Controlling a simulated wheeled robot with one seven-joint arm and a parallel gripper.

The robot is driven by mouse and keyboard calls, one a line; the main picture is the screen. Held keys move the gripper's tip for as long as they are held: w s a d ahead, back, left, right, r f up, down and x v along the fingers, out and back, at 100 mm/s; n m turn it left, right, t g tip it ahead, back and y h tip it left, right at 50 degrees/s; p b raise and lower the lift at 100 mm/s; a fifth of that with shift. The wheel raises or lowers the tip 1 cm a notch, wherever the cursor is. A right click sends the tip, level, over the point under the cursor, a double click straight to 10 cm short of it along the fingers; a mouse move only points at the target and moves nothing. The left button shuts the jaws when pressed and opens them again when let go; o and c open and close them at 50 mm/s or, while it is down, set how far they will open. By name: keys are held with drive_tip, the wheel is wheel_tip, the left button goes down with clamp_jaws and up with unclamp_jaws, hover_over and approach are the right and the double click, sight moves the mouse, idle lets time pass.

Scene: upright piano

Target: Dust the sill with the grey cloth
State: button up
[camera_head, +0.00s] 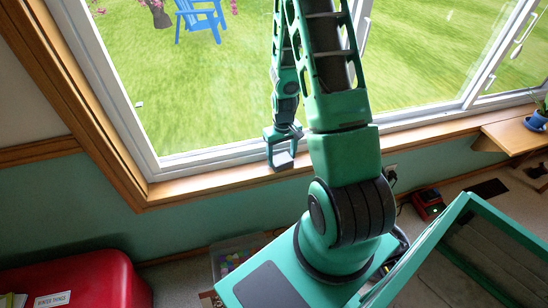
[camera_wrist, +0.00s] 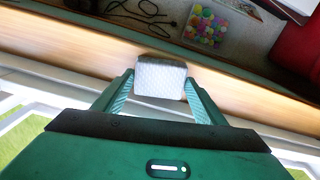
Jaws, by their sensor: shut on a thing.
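The wooden sill (camera_head: 220,181) runs along the foot of the window in the head view. It also crosses the wrist view as a light wooden band (camera_wrist: 55,42). My gripper (camera_head: 283,152) is over the sill, left of the middle of the window. In the wrist view my gripper (camera_wrist: 160,92) is shut on the grey cloth (camera_wrist: 160,77), a pale folded pad between the two green fingers. The cloth lies over the sill there, but I cannot tell whether it touches the wood. In the head view the arm and fingers hide most of the cloth.
A wooden ledge (camera_head: 512,136) with a plant in a blue pot (camera_head: 537,120) meets the sill at the right. A clear bin of coloured balls (camera_head: 232,258), a red chest (camera_head: 85,282) and a red device (camera_head: 428,203) stand below. The sill left of my gripper looks bare.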

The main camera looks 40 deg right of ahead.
drive_tip(key=shift+s+d, duration=0.15)
drive_tip(key=shift+d, duration=0.25)
drive_tip(key=shift+w+a, duration=0.5)
drive_tip(key=shift+a, duration=0.7)
drive_tip(key=shift+w+a, duration=0.55)
drive_tip(key=shift+a, duration=0.65)
drive_tip(key=shift+w+a, duration=0.5)
drive_tip(key=shift+a, duration=0.7)
drive_tip(key=shift+w+a+f, duration=0.1)
drive_tip(key=shift+w+a, duration=0.25)
drive_tip(key=shift+a, duration=0.55)
drive_tip(key=shift+w+a, duration=0.3)
drive_tip(key=shift+a, duration=0.55)
wheel_tip(320, 180, up, 6)
drive_tip(key=shift+d, duration=0.15)
wheel_tip(320, 180, up, 3)
